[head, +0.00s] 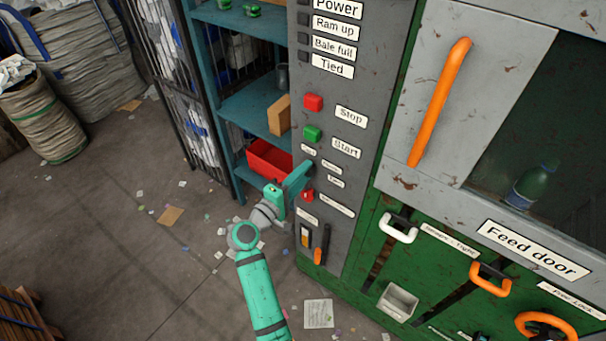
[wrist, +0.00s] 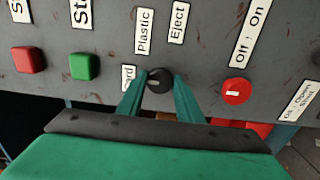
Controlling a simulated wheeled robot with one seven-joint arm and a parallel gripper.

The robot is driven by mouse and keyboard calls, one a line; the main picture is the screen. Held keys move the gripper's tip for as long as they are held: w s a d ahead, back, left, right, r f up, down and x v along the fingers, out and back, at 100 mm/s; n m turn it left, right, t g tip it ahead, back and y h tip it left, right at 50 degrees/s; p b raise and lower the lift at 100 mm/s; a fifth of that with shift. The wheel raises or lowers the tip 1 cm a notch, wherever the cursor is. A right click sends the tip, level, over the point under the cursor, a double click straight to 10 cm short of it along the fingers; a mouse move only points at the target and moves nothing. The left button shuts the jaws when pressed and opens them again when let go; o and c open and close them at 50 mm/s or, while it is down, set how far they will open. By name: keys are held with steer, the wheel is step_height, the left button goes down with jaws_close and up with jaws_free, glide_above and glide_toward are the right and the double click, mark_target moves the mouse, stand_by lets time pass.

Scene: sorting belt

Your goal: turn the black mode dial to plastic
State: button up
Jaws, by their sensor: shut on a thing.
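The black mode dial (wrist: 159,81) is on the grey control panel, between the fingertips of my gripper (wrist: 160,88) in the wrist view. The teal fingers are closed on its two sides. A small pale mark shows on the dial's face, towards the left; its exact direction is too small to tell. Around the dial are the labels Plastic (wrist: 144,31), Eject (wrist: 179,22) and Card (wrist: 128,77), the last partly covered by a finger. In the head view, my gripper (head: 306,170) reaches the panel from the left and mostly hides the dial.
Red (head: 313,102) and green (head: 312,134) buttons sit above the dial. A red switch (wrist: 236,91) labelled Off and On is close to the gripper. A teal shelf (head: 238,100) with a red bin (head: 268,160) stands left of the panel. Orange handle (head: 440,100) is at right.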

steer(key=shift+m, duration=4.8)
steer(key=o, duration=1)
steer(key=shift+o, duration=0.2)
steer(key=shift+s, duration=0.1)
steer(key=v, duration=1)
steer(key=shift+s+a, duration=0.2)
steer(key=shift+s, duration=0.1)
